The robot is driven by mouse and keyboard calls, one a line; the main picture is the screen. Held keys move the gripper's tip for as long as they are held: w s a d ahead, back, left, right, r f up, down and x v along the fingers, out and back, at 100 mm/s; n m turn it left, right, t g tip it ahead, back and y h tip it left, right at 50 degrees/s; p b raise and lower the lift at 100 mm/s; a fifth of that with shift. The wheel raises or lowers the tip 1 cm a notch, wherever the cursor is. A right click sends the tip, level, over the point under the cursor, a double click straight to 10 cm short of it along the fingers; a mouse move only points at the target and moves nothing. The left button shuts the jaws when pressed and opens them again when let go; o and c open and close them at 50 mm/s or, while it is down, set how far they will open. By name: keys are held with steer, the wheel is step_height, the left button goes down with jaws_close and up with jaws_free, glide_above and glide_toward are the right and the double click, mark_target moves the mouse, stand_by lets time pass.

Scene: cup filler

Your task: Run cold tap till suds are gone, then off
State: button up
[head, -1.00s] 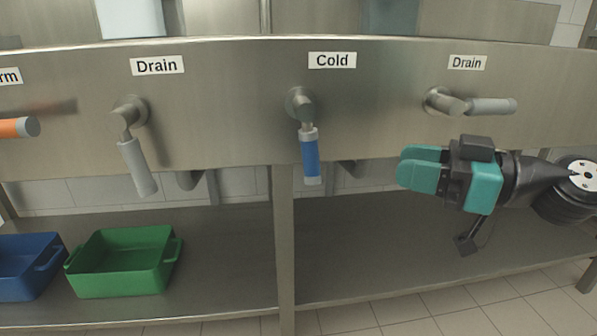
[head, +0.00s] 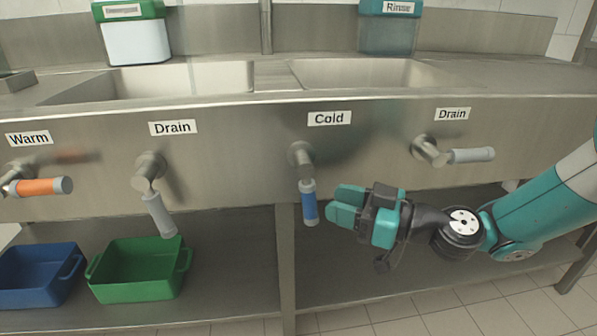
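The cold tap's lever (head: 309,205) has a blue handle and hangs down, tilted slightly right, below the "Cold" label (head: 329,118) on the steel front panel. My gripper (head: 345,207), with teal fingers, is just right of the blue handle, apart from it in the picture. Its fingers point left toward the handle and hold nothing that I can see. The gap between them is not clear. The right basin (head: 365,72) shows only its upper back part. Its bottom is hidden by the front rim, so I see no water or suds.
The right drain lever (head: 470,155) points right. The left drain lever (head: 159,213) hangs down. The orange warm lever (head: 42,187) points right. Green (head: 137,290) and blue (head: 35,292) bins stand on the lower shelf. A teal "Rinse" container (head: 389,30) stands behind the right basin.

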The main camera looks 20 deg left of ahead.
mark_target(309, 203)
steer(key=a, duration=0.8)
steer(key=shift+w+a+b, duration=0.1)
steer(key=shift+w+b, duration=0.1)
steer(key=shift+b, duration=0.1)
steer(key=shift+c, duration=0.5)
jaws_close()
